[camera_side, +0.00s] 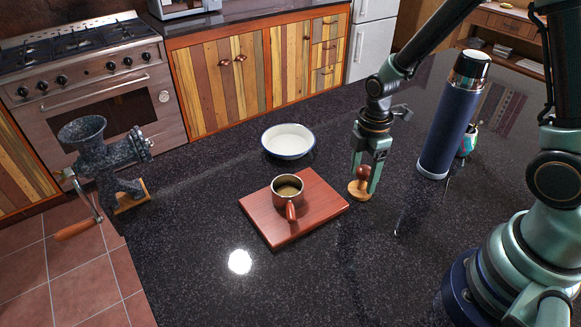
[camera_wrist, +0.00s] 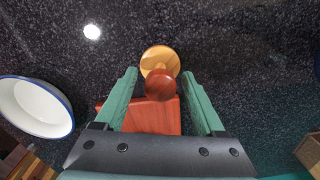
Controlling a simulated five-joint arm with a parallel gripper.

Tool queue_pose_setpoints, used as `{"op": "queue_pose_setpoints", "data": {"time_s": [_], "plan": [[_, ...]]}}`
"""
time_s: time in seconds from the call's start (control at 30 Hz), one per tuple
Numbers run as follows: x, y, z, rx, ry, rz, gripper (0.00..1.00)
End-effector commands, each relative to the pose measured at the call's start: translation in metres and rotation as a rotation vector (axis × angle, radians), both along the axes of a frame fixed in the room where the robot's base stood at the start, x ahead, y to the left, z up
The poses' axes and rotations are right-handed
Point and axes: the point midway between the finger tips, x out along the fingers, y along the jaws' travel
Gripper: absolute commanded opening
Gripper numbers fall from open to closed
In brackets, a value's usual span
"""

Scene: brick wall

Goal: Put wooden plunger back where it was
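The wooden plunger (camera_side: 361,184) stands upright on the dark counter, just right of the red-brown board (camera_side: 270,222). It has a pale round base and a darker red-brown knob. My gripper (camera_side: 363,177) points down over it, with a finger on each side of the knob. In the wrist view the plunger (camera_wrist: 160,84) lies between the two green fingers (camera_wrist: 159,73), with a gap to each finger, so the gripper is open and holds nothing. A metal cup with a wooden handle (camera_side: 288,190), holding something tan, sits on the board.
A white bowl with a blue rim (camera_side: 288,141) stands behind the board; it also shows in the wrist view (camera_wrist: 38,106). A grinder (camera_side: 105,165) is at left. The front counter is clear.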

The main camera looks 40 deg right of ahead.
Motion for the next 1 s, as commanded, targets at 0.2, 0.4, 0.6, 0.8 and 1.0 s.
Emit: {"op": "queue_pose_setpoints", "data": {"time_s": [0.2,0.4,0.6,0.8,1.0], "plan": [[0.0,0.0,0.001,0.0,-0.001,0.0,0.72],[0.001,0.0,0.019,-0.001,-0.006,0.0,0.72],[0.001,0.0,0.055,0.0,-0.008,0.0,0.72],[0.001,0.0,0.094,0.0,-0.007,0.0,0.72],[0.001,0.0,0.117,0.0,-0.003,0.0,0.72]]}}
